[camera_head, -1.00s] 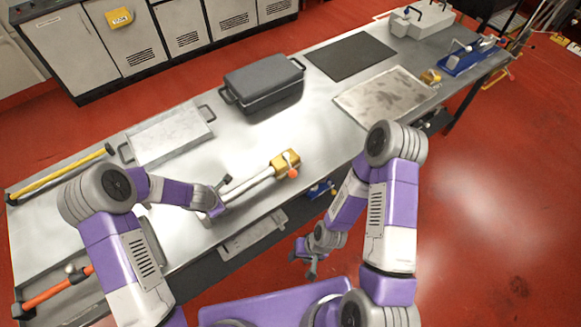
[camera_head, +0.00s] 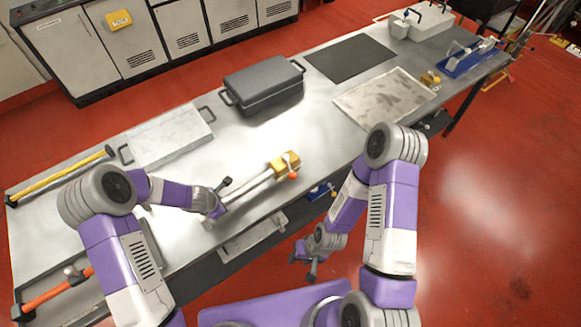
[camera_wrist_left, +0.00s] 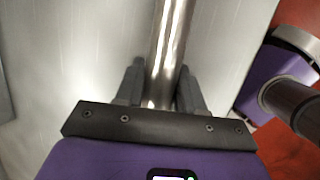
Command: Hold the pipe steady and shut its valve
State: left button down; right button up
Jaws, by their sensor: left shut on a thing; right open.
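The pipe (camera_head: 250,186) is a shiny metal tube lying along the steel bench. At its far right end is a yellow valve body (camera_head: 284,161) with an orange-tipped handle (camera_head: 292,175). My left gripper (camera_head: 225,190) is at the near left end of the pipe. In the left wrist view its fingers (camera_wrist_left: 159,88) sit on either side of the pipe (camera_wrist_left: 167,45), shut on it. My right gripper (camera_head: 312,268) hangs open and empty beyond the bench's front edge, low and apart from the valve.
A dark lidded box (camera_head: 262,88) and a pale handled tray (camera_head: 170,137) stand behind the pipe. A dark mat (camera_head: 350,56) and a stained plate (camera_head: 386,98) lie to the right. A yellow bar (camera_head: 62,176) lies at the left. Bench around the valve is clear.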

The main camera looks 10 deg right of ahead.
jog(key=shift+f, duration=0.2)
dwell(1.4)
jog(key=shift+o, duration=1.9)
jog(key=shift+w+f, duration=0.15)
jog(key=shift+w, duration=0.1)
jog(key=m+t+h, duration=0.1)
jog(key=t+h, duration=1.2)
jog(key=t, duration=0.2)
send_near(292, 174)
jog(key=x, duration=0.3)
jog(key=f+x, duration=0.1)
jog(key=x, duration=0.6)
jog(key=shift+w+d+f, duration=0.1)
jog(key=shift+w+f, duration=0.05)
jog(key=shift+w, duration=0.1)
